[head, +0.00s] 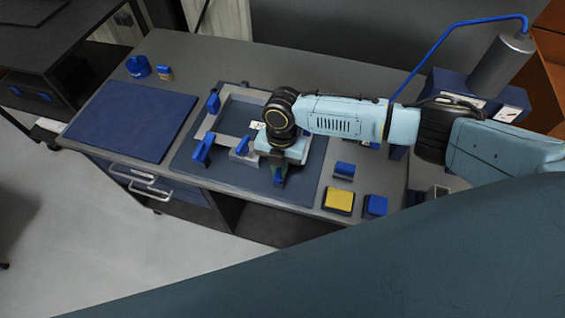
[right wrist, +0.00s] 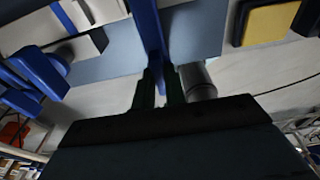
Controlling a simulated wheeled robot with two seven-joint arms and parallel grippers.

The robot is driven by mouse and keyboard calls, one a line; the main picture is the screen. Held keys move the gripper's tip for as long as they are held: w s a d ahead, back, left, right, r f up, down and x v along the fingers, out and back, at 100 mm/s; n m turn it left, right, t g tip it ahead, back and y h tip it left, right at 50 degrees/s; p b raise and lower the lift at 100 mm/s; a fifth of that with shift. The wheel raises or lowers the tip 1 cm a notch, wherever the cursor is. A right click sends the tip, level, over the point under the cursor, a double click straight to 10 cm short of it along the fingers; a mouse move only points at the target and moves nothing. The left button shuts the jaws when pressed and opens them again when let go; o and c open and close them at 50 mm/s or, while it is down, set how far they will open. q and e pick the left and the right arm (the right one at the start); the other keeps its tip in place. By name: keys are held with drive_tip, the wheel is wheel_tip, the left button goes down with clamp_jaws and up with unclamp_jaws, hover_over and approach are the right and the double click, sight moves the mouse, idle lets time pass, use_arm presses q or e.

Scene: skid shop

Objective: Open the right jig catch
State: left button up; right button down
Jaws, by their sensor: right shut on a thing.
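The jig is a light grey frame (head: 205,126) on a dark blue base plate (head: 232,180) on the bench. The right jig catch has a blue lever (head: 280,179), partly hidden below my right gripper (head: 277,166) in the head view. In the right wrist view, the blue lever (right wrist: 148,28) runs between the two dark fingers of my right gripper (right wrist: 159,88), which is shut on it. Another blue catch lever (head: 203,147) stands at the jig's left front; a further one (head: 213,101) is at the back left. My left gripper is out of view.
A yellow block (head: 339,200) and a blue block (head: 375,206) sit right of the jig near the front edge. A blue mat (head: 132,122) lies bare on the left. A grey cylinder (head: 502,62) stands at the back right. Drawers with handles (head: 140,179) are below the bench.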

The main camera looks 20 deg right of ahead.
drive_tip(key=shift+r+m+p, duration=0.15)
drive_tip(key=shift+m+p, duration=0.45)
drive_tip(key=shift+p, duration=0.1)
drive_tip(key=m+p, duration=0.2)
drive_tip(key=shift+m, duration=0.3)
drive_tip(key=shift+m+y, duration=0.3)
drive_tip(key=shift+m, duration=0.1)
